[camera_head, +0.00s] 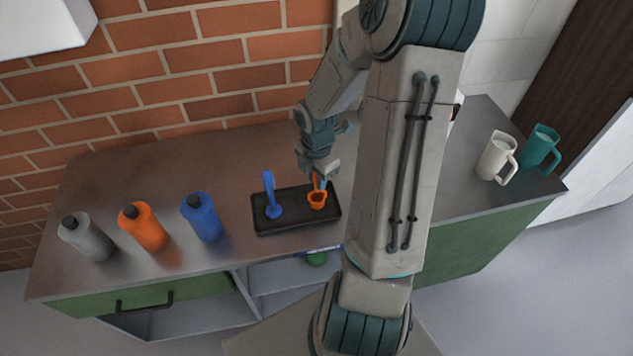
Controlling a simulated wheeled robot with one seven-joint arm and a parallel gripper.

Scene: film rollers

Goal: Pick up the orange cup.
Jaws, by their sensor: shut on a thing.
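The orange cup (317,201) is small, with an upright handle, and is at the right side of a black tray (262,231). My gripper (319,177) comes down from above and is shut on the cup's upright handle. The fingertips are small in the picture and partly cover the handle. The cup appears upright, at or just over the tray; I cannot tell whether it touches the tray.
A blue cup with an upright handle (272,209) stands in the tray's left part. Blue (203,219), orange (143,229) and grey (87,239) bottles stand left on the counter (160,180). White (495,157) and teal (539,149) mugs stand right. A brick wall (190,60) is behind.

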